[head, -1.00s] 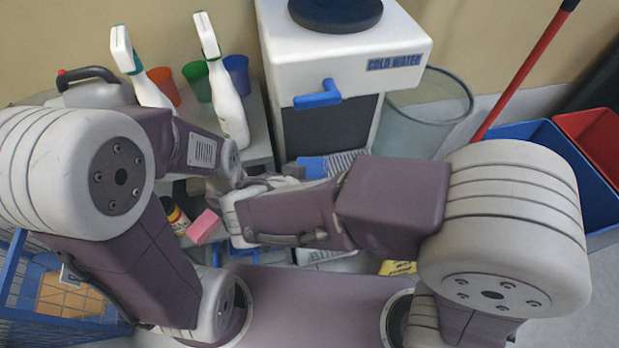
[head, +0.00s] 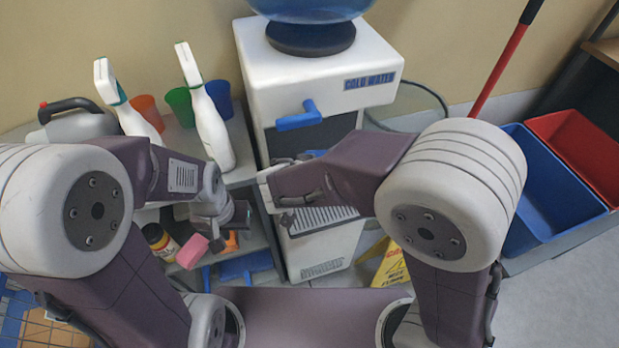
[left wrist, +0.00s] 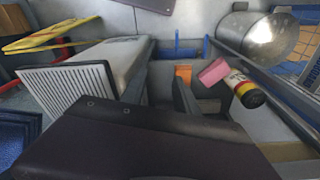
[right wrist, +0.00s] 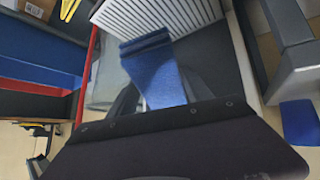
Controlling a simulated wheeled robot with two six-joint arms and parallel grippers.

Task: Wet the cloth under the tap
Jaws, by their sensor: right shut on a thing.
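The white water dispenser (head: 318,75) stands behind my arms. Its blue tap lever (head: 299,117) is on the front, above a dark recess and a grey slotted drip tray (head: 315,218). My right gripper (right wrist: 157,100) is shut on a blue cloth (right wrist: 154,62). In the right wrist view the cloth hangs out beyond the fingers, with the slotted tray behind it. In the head view my right forearm largely hides the cloth and fingers, in front of the recess below the tap. No water stream shows. My left gripper (head: 240,214) is left of the dispenser, apart from the cloth; its jaw gap is unclear.
Two white spray bottles (head: 208,115), coloured cups (head: 180,105) and a grey jug (head: 78,122) stand on the shelf at left. A pink sponge (head: 192,251) and a small bottle (head: 160,241) are below. A yellow sign (head: 388,263) and blue bin (head: 553,190) are at right.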

